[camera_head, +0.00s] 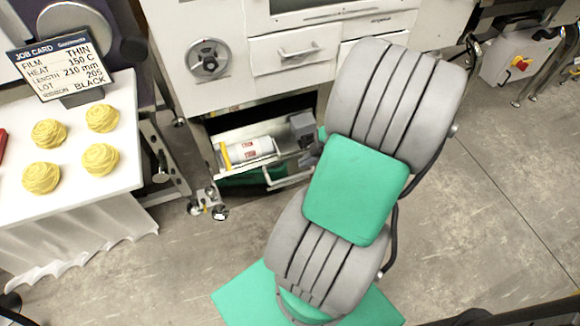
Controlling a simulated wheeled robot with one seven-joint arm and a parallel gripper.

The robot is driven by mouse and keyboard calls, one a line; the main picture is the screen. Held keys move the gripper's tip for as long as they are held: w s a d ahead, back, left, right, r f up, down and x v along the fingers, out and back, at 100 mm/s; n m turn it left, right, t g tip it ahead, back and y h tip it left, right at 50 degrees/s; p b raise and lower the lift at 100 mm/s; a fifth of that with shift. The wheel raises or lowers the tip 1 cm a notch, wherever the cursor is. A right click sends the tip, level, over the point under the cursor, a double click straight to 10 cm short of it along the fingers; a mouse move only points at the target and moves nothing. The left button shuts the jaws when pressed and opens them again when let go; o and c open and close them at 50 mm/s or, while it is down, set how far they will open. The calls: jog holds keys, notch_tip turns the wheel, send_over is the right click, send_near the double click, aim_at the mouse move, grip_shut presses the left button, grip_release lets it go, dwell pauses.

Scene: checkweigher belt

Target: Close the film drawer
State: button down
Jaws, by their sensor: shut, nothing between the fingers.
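The film drawer (232,137) is low in the white machine and stands open, so I look down into it. A white film roll with a yellow band and red-marked labels (249,150) lies inside. A dark grey block (302,127) is at the drawer's right end. The drawer's pale bar handle (291,180) is at its front right. My gripper (309,160) shows only as a small dark part at the drawer's right side, by the handle; my arm hides most of it. It looks shut and empty. I cannot tell whether it touches the drawer.
Above is a closed white drawer with a handle (300,52), beside a round dial (208,59). At left, a white table (75,187) holds several yellow pasta nests and a job card (59,66). Grey floor (480,220) is clear at right.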

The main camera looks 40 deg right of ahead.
jog(key=d+f+n, duration=0.1)
jog(key=d+f, duration=0.1)
jog(key=b, duration=0.1)
send_near(282, 163)
notch_tip(282, 163, down, 4)
jog(key=s+a, duration=0.2)
jog(key=w, duration=0.3)
jog(key=shift+w+d+f+t, duration=0.15)
jog(key=shift+d+f+t, duration=0.15)
jog(key=shift+d+t, duration=0.1)
jog(key=shift+w, duration=0.3)
jog(key=shift+d, duration=0.1)
